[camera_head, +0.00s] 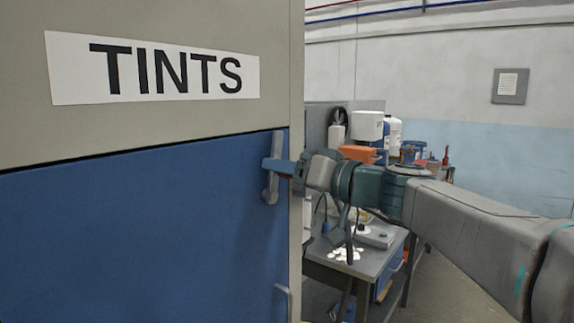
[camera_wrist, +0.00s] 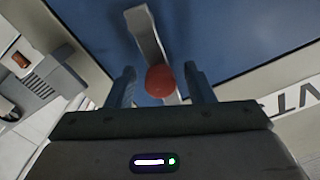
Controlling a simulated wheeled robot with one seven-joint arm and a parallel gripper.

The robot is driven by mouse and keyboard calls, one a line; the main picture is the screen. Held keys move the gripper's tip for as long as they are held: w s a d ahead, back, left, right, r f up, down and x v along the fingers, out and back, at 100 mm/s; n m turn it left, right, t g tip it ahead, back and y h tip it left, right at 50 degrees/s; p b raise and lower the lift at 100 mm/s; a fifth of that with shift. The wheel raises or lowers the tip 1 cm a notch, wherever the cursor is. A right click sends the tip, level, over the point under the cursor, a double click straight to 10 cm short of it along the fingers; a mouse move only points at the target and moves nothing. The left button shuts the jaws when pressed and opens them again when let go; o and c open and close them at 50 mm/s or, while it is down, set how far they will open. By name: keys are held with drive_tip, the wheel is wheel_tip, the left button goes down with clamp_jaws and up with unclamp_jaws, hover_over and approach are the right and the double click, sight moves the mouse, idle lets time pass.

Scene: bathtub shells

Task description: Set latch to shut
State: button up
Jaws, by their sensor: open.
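The latch (camera_head: 271,188) is a grey lever on the blue door panel, close to its right edge, and stands roughly upright in the head view. My gripper (camera_head: 274,166) reaches in from the right at the latch. In the wrist view my gripper (camera_wrist: 159,72) is open, with one finger on each side of the red end. Gaps show beside the red end, and I cannot tell whether either finger touches it. My gripper partly hides the latch in the head view.
The cabinet carries a white TINTS sign (camera_head: 155,70) above the blue door panel (camera_head: 140,235). A grey handle (camera_head: 283,301) sits low on the panel. Right of the cabinet, a workbench (camera_head: 372,262) holds containers and tools. A notice (camera_head: 510,86) hangs on the back wall.

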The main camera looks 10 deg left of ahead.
clamp_jaws()
